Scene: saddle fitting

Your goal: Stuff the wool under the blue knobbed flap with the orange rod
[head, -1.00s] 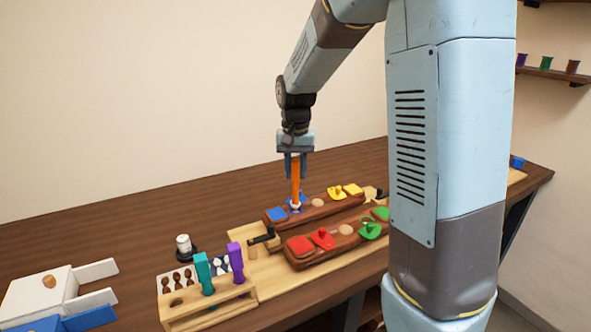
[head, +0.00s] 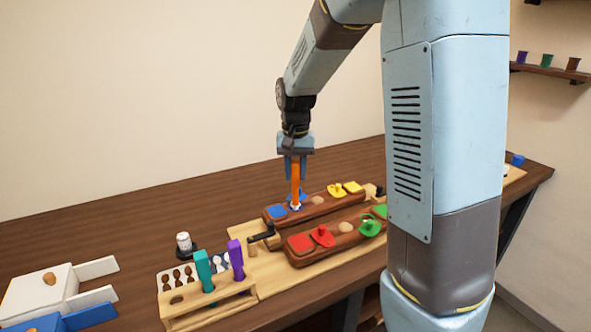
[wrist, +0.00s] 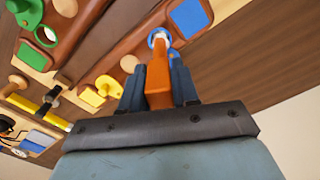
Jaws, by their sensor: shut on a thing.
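My gripper (head: 295,172) is shut on the orange rod (head: 295,185) and holds it upright over the rear brown block (head: 326,204). The rod's lower end is at the blue knobbed flap (head: 303,197), with a bit of white wool (head: 296,207) showing at its tip. In the wrist view the orange rod (wrist: 158,80) stands between the fingers and points at the blue ring (wrist: 159,38) of the flap. The rod and fingers hide much of the flap, so I cannot tell how far the wool is under it.
The front brown block (head: 335,238) carries red and green flaps. A rack (head: 212,303) with teal and purple handles stands front left, near a white box (head: 40,296). A black clamp (head: 262,236) sits at the blocks' left end. The table behind the blocks is clear.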

